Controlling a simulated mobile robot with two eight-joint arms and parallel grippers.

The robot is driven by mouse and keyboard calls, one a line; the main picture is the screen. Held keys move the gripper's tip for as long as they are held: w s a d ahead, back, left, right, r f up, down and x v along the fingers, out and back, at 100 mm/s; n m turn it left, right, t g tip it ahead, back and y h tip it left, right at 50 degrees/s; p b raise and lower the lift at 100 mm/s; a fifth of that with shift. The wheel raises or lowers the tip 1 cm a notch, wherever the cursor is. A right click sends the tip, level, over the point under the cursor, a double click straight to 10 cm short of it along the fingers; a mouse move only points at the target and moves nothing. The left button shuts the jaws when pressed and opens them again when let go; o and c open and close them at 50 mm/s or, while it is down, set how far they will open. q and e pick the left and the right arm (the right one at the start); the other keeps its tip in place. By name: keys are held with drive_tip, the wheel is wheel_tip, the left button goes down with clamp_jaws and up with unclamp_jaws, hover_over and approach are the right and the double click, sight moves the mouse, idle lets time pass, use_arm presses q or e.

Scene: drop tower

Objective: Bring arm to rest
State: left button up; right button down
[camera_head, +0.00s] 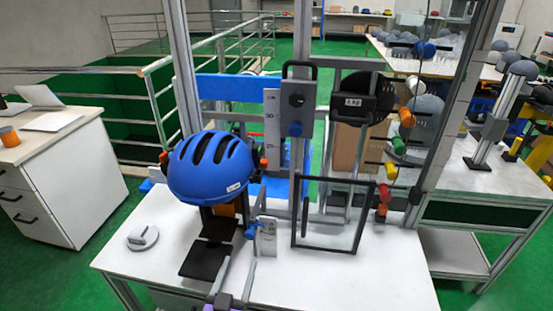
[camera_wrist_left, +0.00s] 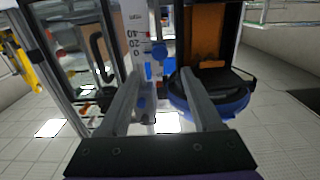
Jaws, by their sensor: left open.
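My left gripper (camera_head: 240,268) comes in at the bottom of the head view, low over the front of the white bench (camera_head: 340,285). Its two long grey fingers are apart with nothing gripped between them. In the left wrist view the open fingers (camera_wrist_left: 162,85) point towards the drop tower. The blue helmet (camera_head: 212,168) sits on the tower, behind and to the left of the gripper, apart from it. A blue rounded part, seemingly the helmet (camera_wrist_left: 235,107), shows beyond the right finger in the wrist view. My right gripper is not seen.
A dark-framed clear panel (camera_head: 345,250) stands right of the gripper. A small white scale plate (camera_head: 266,237) and black plates (camera_head: 204,262) are close to the fingers. A grey disc (camera_head: 142,238) lies at the bench's left. The bench's front right is clear.

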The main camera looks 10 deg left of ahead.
use_arm(q)
drive_tip(key=s+a+f+g, duration=0.1)
drive_tip(key=s+f+g, duration=0.4)
drive_tip(key=s+g, duration=0.3)
drive_tip(key=s+a+f+g, duration=0.2)
drive_tip(key=s+f+g, duration=0.35)
drive_tip(key=s, duration=0.55)
drive_tip(key=w+r+p, duration=0.3)
drive_tip(key=r+p, duration=1.3)
drive_tip(key=r, duration=0.2)
drive_tip(key=shift+r+t+y, duration=0.25)
drive_tip(key=shift+t+y, duration=0.05)
drive_tip(key=shift+t, duration=0.15)
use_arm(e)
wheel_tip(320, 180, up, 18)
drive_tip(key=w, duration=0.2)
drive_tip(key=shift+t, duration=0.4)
use_arm(q)
drive_tip(key=shift+s+d, duration=0.1)
drive_tip(key=shift+s, duration=0.05)
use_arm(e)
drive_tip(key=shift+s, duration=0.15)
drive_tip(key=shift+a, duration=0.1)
